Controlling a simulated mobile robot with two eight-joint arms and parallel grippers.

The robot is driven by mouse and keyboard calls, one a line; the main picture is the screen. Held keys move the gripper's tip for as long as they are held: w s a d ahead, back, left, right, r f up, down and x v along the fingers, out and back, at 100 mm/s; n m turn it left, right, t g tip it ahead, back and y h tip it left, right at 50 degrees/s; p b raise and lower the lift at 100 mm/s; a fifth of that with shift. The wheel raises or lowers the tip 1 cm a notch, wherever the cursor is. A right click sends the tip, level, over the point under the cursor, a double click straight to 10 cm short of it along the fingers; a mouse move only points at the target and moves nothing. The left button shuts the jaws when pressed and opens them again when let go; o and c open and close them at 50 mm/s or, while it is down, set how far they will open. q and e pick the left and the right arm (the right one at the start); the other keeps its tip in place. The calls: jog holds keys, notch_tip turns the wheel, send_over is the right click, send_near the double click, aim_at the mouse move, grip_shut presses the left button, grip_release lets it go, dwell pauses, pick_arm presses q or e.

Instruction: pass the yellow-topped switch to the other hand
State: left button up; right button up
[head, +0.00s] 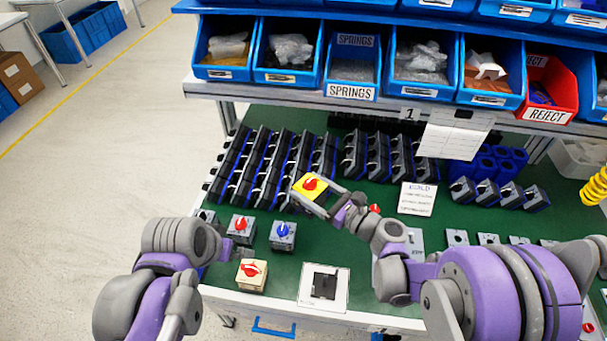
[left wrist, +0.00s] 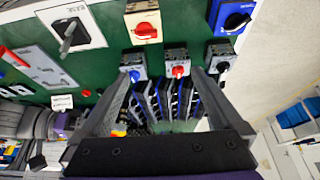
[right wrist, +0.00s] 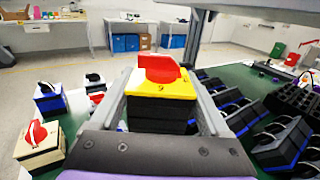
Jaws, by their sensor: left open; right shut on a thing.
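The yellow-topped switch (head: 311,187) has a red knob and a dark body. My right gripper (head: 322,201) is shut on it and holds it above the green table, near the black racks. In the right wrist view the switch (right wrist: 160,95) sits between both fingers, yellow face and red knob up. My left gripper (head: 240,254) is open and empty, low over the front left of the table, apart from the yellow-topped switch. In the left wrist view its two fingers (left wrist: 165,88) are spread wide.
Near my left gripper stand a grey switch with red knob (head: 241,226), one with blue knob (head: 283,235) and a cream one with red knob (head: 251,276). A white plate with black knob (head: 323,288) lies at the front edge. Blue bins (head: 355,60) hang above the racks.

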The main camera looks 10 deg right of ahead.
pick_arm(q)
jog(key=w+d+r+m+g+h, duration=0.1)
jog(key=w+d+r+m, duration=0.35)
jog(key=w+d, duration=0.4)
jog(key=m+h, duration=0.1)
jog(key=m, duration=0.1)
send_near(314, 194)
jog(key=w+f, duration=0.2)
jog(key=w, duration=0.1)
jog(key=shift+w+g, duration=0.2)
jog(key=shift+g, duration=0.2)
jog(key=shift+d+f, duration=0.1)
jog(key=shift+f, duration=0.1)
jog(key=x, duration=1.1)
jog(key=shift+w+f, duration=0.1)
jog(key=shift+f, duration=0.15)
jog(key=c, duration=1.4)
jog(key=shift+c, duration=0.4)
pick_arm(e)
jog(key=o, duration=1.5)
